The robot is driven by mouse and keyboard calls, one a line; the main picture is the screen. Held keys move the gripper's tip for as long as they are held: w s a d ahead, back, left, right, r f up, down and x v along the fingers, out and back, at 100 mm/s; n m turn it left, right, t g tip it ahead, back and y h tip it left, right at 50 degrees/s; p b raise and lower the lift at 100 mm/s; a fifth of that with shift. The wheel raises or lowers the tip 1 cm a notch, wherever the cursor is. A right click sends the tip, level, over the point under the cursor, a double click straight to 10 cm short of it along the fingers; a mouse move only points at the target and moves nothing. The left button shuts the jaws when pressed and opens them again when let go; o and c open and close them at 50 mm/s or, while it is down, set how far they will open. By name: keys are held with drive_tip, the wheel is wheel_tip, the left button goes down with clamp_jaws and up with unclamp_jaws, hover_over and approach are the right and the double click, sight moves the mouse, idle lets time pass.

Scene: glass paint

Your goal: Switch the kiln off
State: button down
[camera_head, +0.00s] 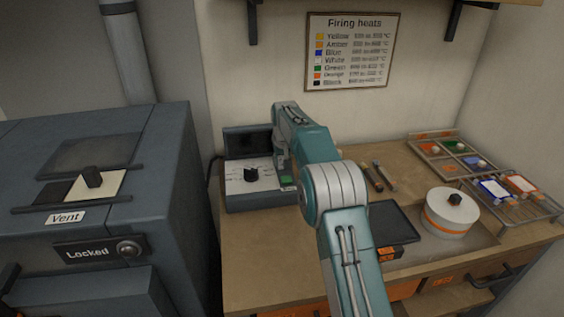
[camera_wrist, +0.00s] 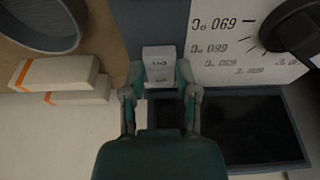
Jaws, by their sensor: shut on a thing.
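My gripper (camera_wrist: 160,76) reaches down at the box's right side. In the wrist view its two fingers are shut on a small pale switch block (camera_wrist: 158,54) with tiny unreadable lettering. The dial (camera_wrist: 295,25) and its heat scale show beside it. In the head view my arm hides the fingertips.
The bench (camera_head: 260,250) holds a dark tray (camera_head: 391,222), a white round pot (camera_head: 451,212) and a paint tray (camera_head: 444,152) at the right. Brush-like tools (camera_head: 378,177) lie behind my arm. A firing heats chart (camera_head: 349,50) hangs on the wall.

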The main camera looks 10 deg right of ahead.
drive_tip(key=shift+w+g, duration=0.15)
drive_tip(key=shift+g, duration=0.65)
drive_tip(key=shift+c, duration=1.8)
unclamp_jaws()
drive_tip(key=shift+f, duration=0.1)
drive_tip(key=shift+r, duration=0.25)
drive_tip(key=shift+s+a+r, duration=0.1)
drive_tip(key=shift+s+r, duration=0.1)
drive_tip(key=shift+r, duration=1.55)
drive_tip(key=shift+s+r, duration=0.2)
drive_tip(key=shift+r, duration=1.55)
drive_tip(key=shift+s, duration=0.1)
